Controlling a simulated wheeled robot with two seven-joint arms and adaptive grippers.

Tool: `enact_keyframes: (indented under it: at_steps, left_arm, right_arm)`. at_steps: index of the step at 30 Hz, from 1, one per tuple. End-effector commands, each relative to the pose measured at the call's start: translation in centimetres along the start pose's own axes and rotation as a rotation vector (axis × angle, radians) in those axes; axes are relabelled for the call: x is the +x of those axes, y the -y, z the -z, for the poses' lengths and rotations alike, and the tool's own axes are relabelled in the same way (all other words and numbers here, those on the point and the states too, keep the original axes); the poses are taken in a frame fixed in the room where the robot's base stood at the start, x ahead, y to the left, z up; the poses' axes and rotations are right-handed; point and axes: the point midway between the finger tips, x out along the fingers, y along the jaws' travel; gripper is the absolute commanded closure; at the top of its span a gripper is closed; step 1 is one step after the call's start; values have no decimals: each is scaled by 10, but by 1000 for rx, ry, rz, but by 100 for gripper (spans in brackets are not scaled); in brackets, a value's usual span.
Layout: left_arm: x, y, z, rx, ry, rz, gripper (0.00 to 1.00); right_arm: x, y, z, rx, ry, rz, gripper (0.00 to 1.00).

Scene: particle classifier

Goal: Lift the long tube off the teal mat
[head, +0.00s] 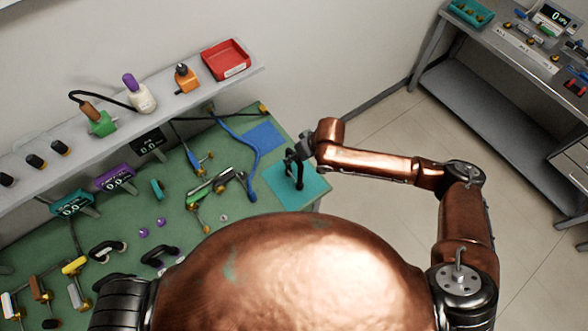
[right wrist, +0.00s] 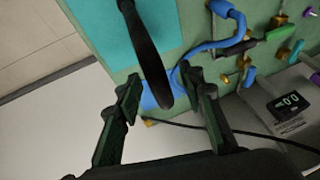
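The teal mat (head: 312,192) lies at the right end of the green bench; it also shows at the top left of the right wrist view (right wrist: 95,28). A long black tube (right wrist: 147,55) crosses the mat in the right wrist view, with its near end between my right fingertips. My right gripper (right wrist: 166,97) is open, its fingers on either side of that end with gaps showing. I cannot tell whether the tube stands or leans. In the head view my right gripper (head: 296,166) is over the mat and hard to separate from the tube. My left gripper is out of view.
A blue mat (head: 264,136) lies behind the teal one. Blue cable (head: 240,150) and several tools lie to the left. A shelf with a red tray (head: 226,60) runs along the wall. Floor (head: 380,130) is clear right of the bench.

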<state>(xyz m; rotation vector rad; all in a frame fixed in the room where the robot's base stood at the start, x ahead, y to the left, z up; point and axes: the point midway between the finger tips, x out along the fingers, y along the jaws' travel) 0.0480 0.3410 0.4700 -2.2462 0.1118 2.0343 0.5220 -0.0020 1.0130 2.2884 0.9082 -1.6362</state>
Motion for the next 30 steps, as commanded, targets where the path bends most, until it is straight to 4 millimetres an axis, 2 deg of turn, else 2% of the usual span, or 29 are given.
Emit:
enact_keyframes:
  at_steps: [2, 16, 30]
  left_arm:
    - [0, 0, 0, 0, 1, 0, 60]
    - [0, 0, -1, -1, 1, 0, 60]
    - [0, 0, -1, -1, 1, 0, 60]
  right_arm:
    - [0, 0, 0, 0, 0, 0, 68]
    - [0, 0, 0, 0, 0, 0, 100]
    - [-1, 0, 1, 0, -1, 0, 100]
